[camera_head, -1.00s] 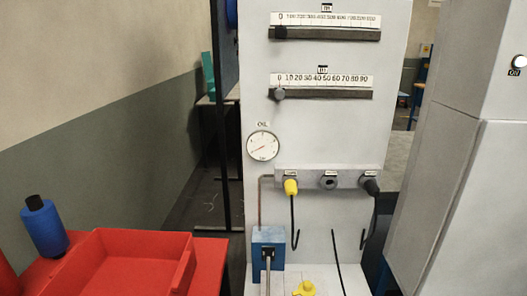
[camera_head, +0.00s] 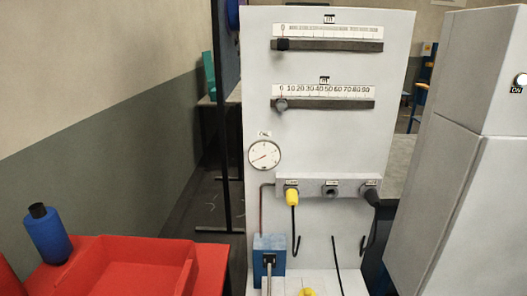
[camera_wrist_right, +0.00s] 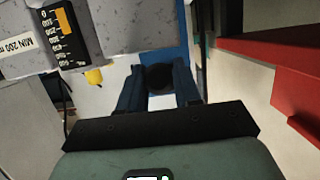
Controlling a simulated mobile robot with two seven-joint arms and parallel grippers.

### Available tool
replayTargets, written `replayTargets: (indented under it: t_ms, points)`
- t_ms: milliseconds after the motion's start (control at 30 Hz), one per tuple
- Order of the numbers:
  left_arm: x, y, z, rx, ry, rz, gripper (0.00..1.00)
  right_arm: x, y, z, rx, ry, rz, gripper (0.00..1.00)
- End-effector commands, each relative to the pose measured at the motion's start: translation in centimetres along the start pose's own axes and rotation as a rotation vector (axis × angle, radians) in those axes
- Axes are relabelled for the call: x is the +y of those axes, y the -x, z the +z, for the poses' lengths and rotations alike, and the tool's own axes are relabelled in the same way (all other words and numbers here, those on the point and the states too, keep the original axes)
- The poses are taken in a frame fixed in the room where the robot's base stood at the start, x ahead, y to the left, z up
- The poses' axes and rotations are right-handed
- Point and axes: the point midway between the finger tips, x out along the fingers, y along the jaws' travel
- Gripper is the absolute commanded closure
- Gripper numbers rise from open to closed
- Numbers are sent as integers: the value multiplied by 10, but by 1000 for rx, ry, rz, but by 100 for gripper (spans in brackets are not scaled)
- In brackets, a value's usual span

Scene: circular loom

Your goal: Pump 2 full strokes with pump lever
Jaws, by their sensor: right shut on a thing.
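The blue pump body (camera_head: 269,244) stands at the foot of the grey panel in the head view. The grey pump lever (camera_head: 268,273) comes from its front and runs down out of the picture. In the right wrist view my right gripper (camera_wrist_right: 159,88) is shut on the lever's round black end (camera_wrist_right: 160,77), with a finger on each side. The blue of the pump (camera_wrist_right: 158,57) shows behind it. The round oil gauge (camera_head: 265,155) is above the pump. The right gripper is outside the head view. My left gripper is in neither view.
A red tray (camera_head: 125,284) and a blue spool (camera_head: 48,232) are at lower left. Yellow (camera_head: 292,198) and dark plugs with hanging cables are on the panel right of the pump. A grey cabinet (camera_head: 450,200) stands at right. A red edge (camera_wrist_right: 270,45) shows in the wrist view.

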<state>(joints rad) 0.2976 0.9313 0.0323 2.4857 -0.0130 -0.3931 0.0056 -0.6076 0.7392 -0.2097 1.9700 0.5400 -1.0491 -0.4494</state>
Motion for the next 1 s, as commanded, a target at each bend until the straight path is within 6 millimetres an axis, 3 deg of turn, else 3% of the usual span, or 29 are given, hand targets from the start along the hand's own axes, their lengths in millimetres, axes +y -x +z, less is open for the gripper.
replayTargets:
  t_ms: [33,233,333,467,633,833,1000]
  points:
    - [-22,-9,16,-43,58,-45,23,2,5,-3,-5,1,4,100]
    - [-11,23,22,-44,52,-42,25,1,24,-41,2,1,3,100]
    - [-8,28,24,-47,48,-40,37,1,27,-48,5,0,3,100]
    - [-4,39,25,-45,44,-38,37,1,29,-63,10,-1,3,100]
    - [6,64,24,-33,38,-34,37,0,35,-100,16,-2,3,100]
    - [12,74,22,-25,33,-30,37,0,36,-116,17,-3,2,100]
    - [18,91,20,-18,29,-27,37,0,33,-142,22,-4,1,100]
